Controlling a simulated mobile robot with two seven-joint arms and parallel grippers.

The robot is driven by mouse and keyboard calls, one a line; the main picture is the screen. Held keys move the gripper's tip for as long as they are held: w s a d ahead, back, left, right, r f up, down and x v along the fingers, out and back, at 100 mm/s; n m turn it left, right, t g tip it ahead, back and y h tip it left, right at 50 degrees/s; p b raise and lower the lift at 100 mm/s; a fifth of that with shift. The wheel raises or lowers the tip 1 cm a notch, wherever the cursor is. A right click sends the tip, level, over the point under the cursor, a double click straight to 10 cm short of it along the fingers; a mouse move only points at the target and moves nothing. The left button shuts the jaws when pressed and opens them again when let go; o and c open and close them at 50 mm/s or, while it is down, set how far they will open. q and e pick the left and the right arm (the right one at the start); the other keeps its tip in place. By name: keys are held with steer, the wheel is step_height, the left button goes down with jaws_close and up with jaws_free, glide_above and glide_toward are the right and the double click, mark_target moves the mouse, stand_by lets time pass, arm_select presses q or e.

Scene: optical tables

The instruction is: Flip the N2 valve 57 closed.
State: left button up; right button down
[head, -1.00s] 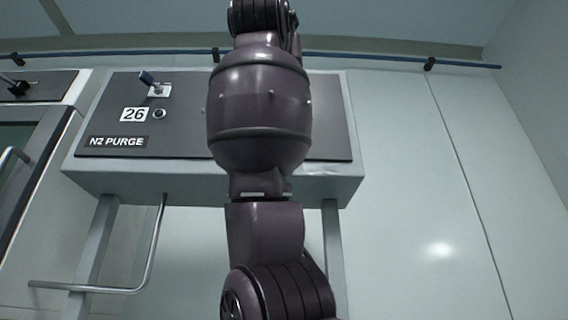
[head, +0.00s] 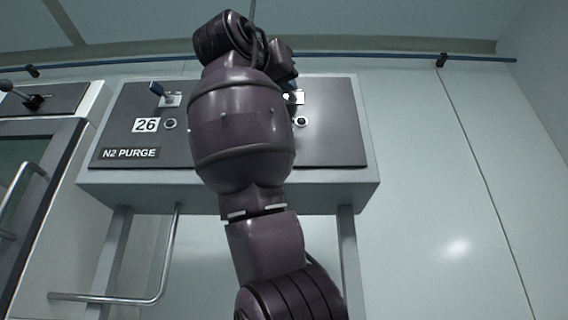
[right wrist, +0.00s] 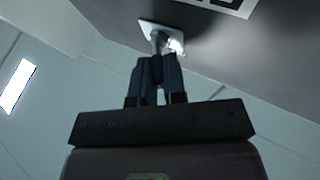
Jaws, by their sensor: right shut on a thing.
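The valve behind my right arm shows its pale mounting plate (head: 298,97) at the arm's right edge in the head view. Its number label is hidden there. In the right wrist view the plate (right wrist: 157,32) sits on the dark panel, with a metal stem coming from it. My right gripper (right wrist: 158,68) is shut on the valve's lever, which is mostly hidden between the dark fingers. In the head view my right gripper (head: 290,84) is largely hidden by its arm. The label in the right wrist view (right wrist: 232,4) is cut off and unreadable. My left gripper is out of view.
Another dark-handled valve (head: 33,101) is at the far left. A bent metal rail (head: 165,260) runs below. The wall at right is clear.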

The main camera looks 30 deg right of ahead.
steer(key=c, duration=1.2)
jaws_free()
steer(key=shift+b+v, duration=1.35)
steer(key=shift+v, duration=4.1)
steer(key=shift+r, duration=0.1)
